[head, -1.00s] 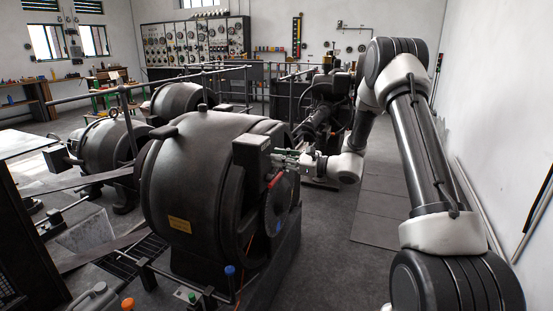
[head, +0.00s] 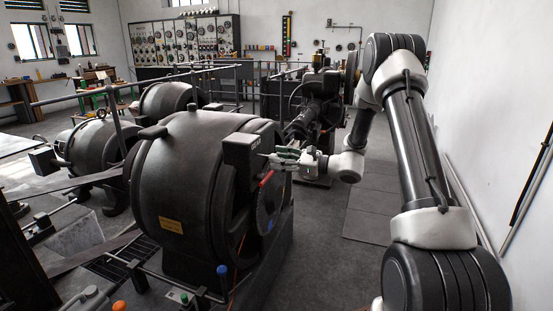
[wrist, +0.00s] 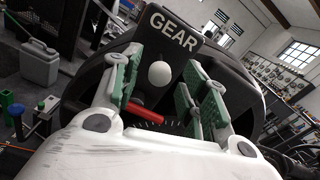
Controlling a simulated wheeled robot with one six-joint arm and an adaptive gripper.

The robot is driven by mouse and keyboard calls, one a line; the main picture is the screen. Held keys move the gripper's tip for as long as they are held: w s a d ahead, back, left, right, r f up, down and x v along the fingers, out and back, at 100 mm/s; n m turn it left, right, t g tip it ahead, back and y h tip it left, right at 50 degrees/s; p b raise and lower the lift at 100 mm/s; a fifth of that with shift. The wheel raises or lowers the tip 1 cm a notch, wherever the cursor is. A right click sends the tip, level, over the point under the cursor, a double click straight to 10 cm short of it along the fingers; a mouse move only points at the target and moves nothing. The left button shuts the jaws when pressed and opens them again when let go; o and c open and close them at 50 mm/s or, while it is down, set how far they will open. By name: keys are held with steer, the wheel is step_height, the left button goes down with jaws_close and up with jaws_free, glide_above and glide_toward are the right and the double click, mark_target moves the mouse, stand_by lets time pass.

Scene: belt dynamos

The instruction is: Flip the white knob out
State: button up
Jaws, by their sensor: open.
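The white knob (wrist: 159,74) is a round ball on the dark box marked GEAR (wrist: 174,30), seen in the wrist view. The box (head: 250,150) also shows in the head view, on the side of the large black dynamo (head: 185,185). My gripper (wrist: 158,92) is open, with green-padded fingers on either side of the knob in the picture and none seen touching it. In the head view my gripper (head: 275,160) is close to the box face, and the knob cannot be made out there.
A red handle (wrist: 144,113) sits just below the knob, by a graduated dial. It also shows in the head view (head: 266,179). Railings (head: 115,90) and other dynamos stand behind. Free floor (head: 320,240) lies to the right.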

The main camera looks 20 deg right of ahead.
steer(key=v, duration=1)
steer(key=shift+d, duration=0.2)
steer(key=shift+s, duration=0.1)
